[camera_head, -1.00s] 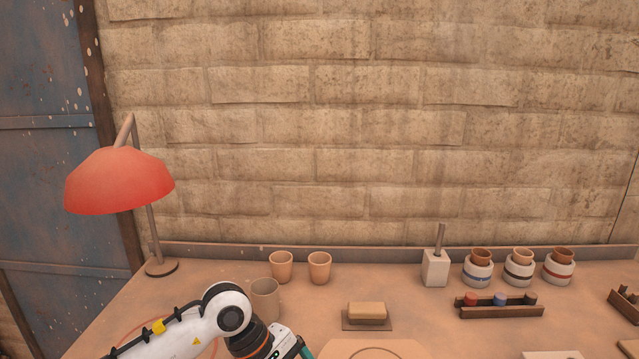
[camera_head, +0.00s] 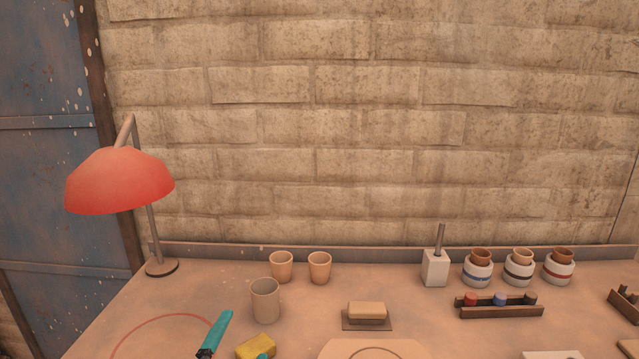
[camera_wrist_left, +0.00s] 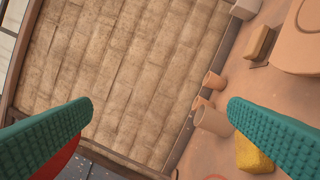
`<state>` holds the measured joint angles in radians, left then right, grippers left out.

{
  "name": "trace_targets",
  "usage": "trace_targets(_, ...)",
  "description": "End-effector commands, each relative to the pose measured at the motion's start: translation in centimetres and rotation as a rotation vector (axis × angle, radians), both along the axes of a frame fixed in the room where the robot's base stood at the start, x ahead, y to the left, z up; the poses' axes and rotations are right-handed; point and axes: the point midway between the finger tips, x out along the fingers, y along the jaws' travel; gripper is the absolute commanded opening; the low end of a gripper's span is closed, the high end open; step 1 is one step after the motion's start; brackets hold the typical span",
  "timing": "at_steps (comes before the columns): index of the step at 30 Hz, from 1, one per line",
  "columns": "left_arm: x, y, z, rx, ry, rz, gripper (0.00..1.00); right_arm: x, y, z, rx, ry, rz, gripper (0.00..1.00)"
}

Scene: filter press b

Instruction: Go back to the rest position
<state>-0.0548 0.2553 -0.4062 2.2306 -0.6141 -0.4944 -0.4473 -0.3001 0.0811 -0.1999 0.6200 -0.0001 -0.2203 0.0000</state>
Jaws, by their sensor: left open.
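My left gripper (camera_head: 238,343) shows at the bottom edge of the head view, with only its teal fingertips in sight. My right gripper is in neither view.
A grey cup (camera_head: 265,300) and two clay cups (camera_head: 281,266) (camera_head: 319,267) stand behind the gripper. A red lamp (camera_head: 119,181) is at the left. A soap block (camera_head: 367,311), jars (camera_head: 477,272) and a rack (camera_head: 499,309) stand right. Table inside the red ring (camera_head: 165,318) looks clear.

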Motion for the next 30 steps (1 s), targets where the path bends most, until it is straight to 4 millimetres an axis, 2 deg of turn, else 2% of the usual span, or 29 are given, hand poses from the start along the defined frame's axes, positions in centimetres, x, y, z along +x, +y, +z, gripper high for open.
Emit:
trace_targets(1,-0.9,1.8,-2.9,-0.109,0.147,0.062,0.98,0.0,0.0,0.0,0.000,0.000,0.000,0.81)
trace_targets(3,-2.8,4.1,-7.1,-0.260,0.354,0.157,0.98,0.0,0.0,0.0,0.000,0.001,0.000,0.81)
trace_targets(6,-6.5,6.3,-12.4,-0.445,0.623,0.286,0.98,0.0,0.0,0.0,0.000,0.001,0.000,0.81)
trace_targets(9,-10.6,7.4,-16.2,-0.576,0.835,0.393,0.98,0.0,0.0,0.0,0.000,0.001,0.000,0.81)
trace_targets(15,-18.0,8.1,-20.5,-0.742,1.150,0.568,0.98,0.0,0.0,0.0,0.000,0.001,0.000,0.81)
trace_targets(21,-24.5,8.0,-22.5,-0.843,1.394,0.716,0.98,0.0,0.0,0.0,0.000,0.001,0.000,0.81)
trace_targets(24,-23.3,7.9,-25.1,-0.832,1.392,0.713,0.98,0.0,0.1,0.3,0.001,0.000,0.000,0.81)
trace_targets(30,-22.4,7.7,-30.4,-0.819,1.412,0.723,0.98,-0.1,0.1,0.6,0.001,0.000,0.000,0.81)
